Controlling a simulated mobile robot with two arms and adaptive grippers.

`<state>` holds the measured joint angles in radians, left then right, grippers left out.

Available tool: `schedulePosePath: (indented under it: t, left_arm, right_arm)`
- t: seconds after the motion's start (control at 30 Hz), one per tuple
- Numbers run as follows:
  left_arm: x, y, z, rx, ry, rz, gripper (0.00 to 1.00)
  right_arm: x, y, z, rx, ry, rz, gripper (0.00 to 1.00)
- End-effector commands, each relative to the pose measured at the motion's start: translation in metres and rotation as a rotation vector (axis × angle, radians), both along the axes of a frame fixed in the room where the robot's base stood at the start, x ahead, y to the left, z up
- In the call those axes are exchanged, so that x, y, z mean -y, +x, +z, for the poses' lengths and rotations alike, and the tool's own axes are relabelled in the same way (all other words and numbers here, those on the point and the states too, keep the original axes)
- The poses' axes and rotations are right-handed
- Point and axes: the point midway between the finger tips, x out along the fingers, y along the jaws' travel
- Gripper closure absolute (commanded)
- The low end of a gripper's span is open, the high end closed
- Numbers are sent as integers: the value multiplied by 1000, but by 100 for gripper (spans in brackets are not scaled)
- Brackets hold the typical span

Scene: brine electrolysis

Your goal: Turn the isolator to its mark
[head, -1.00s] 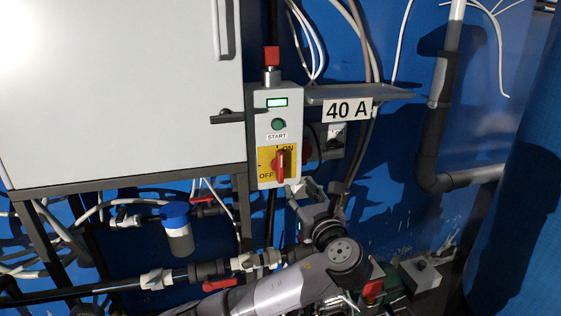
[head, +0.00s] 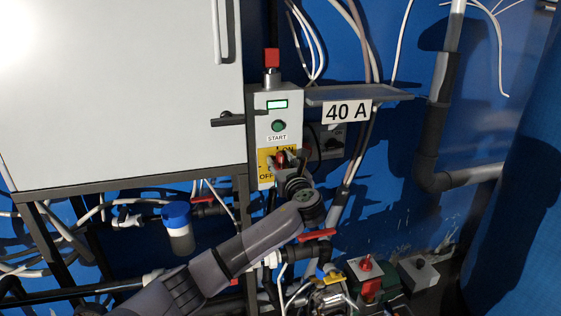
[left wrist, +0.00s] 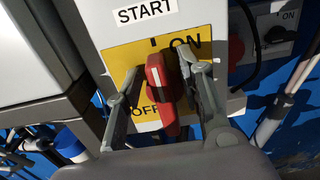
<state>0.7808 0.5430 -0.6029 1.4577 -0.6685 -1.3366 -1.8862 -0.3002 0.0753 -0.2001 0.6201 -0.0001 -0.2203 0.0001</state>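The isolator is a red handle (left wrist: 163,95) on a yellow plate (left wrist: 125,55) marked ON at upper right and OFF at lower left. The handle stands roughly upright, with a white line on its face. A short black tick on the plate shows above it. In the head view, the red handle (head: 280,158) is partly hidden by my left gripper (head: 291,160). In the left wrist view, my left gripper (left wrist: 162,72) is open, one finger on each side of the handle. The right finger is close to it; the left has a clear gap. My right gripper is out of view.
The green START button (head: 278,126) sits above the plate on the grey switch box (head: 263,104). A shelf (head: 350,93) with a 40 A label juts out at right. A black rotary switch (left wrist: 275,35) is beside the box. The cabinet (head: 110,90) stands at left; pipes run below.

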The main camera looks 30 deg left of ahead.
Motion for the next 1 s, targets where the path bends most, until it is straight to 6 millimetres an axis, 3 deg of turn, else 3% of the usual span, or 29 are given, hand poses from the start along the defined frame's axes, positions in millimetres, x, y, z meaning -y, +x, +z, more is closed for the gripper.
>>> schedulePosePath:
  t: [0.27, 0.8, 1.0]
  left_arm:
    - [-2, 1, 0, 1, -1, 0, 65]
    - [-1, 1, 0, 0, 0, 1, 100]
    - [-1, 1, 0, 0, 0, 1, 100]
  right_arm:
    - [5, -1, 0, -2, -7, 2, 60]
    - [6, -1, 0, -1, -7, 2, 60]
    - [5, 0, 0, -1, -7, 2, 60]
